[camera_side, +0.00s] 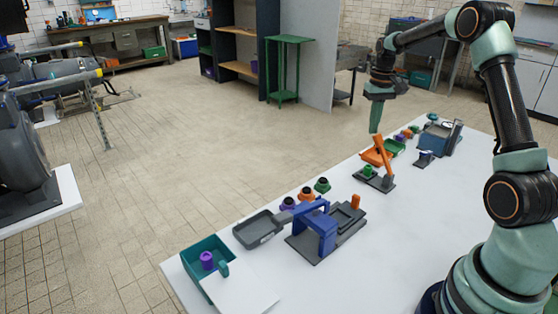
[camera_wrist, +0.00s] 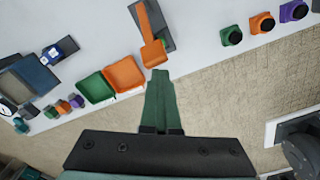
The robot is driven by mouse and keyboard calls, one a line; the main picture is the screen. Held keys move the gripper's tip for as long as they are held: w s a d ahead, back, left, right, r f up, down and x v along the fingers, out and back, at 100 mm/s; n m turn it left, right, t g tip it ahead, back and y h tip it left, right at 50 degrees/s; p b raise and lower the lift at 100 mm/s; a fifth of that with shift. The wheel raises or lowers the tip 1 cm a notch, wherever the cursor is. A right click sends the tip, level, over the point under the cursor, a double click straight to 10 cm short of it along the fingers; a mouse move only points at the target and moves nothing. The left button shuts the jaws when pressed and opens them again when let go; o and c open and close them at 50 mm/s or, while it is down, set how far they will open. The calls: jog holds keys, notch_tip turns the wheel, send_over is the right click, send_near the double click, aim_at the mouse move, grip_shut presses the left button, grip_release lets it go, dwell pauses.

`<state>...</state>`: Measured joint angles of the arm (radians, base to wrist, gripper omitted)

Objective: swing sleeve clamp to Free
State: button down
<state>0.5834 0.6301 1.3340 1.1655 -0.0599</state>
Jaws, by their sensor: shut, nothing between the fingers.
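A small device with an upright, slightly tilted orange lever (camera_side: 382,150) on a dark base plate (camera_side: 384,185) stands near the table's far edge; it looks like the sleeve clamp, but I see no Free mark. In the wrist view the orange lever (camera_wrist: 152,50) lies over its dark plate (camera_wrist: 164,22), its wide end just beyond my fingertips. My gripper (camera_side: 375,130) points down, shut and empty, above and behind the lever in the side view. Its green fingers also show in the wrist view (camera_wrist: 160,74). I see no clear contact with the lever.
An orange tray (camera_wrist: 125,74) and a green tray (camera_wrist: 95,87) lie beside the lever. Several coloured knobs (camera_side: 322,185) line the table edge. The air around my gripper is clear.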

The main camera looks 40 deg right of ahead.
aim_at(375, 137)
jog(key=shift+s+a+f, duration=0.1)
jog(key=shift+s+f, duration=0.25)
jog(key=shift+f, duration=0.15)
notch_tip(375, 137, down, 3)
jog(key=shift+s+r, duration=0.1)
jog(key=shift+r, duration=0.05)
jog(key=shift+s, duration=0.1)
jog(key=s, duration=1.3)
jog(key=shift+s, duration=0.15)
dwell(2.6)
jog(key=shift+r, duration=0.2)
jog(key=w+r, duration=0.3)
jog(key=r, duration=0.3)
dwell(0.5)
jog(key=shift+w, duration=0.1)
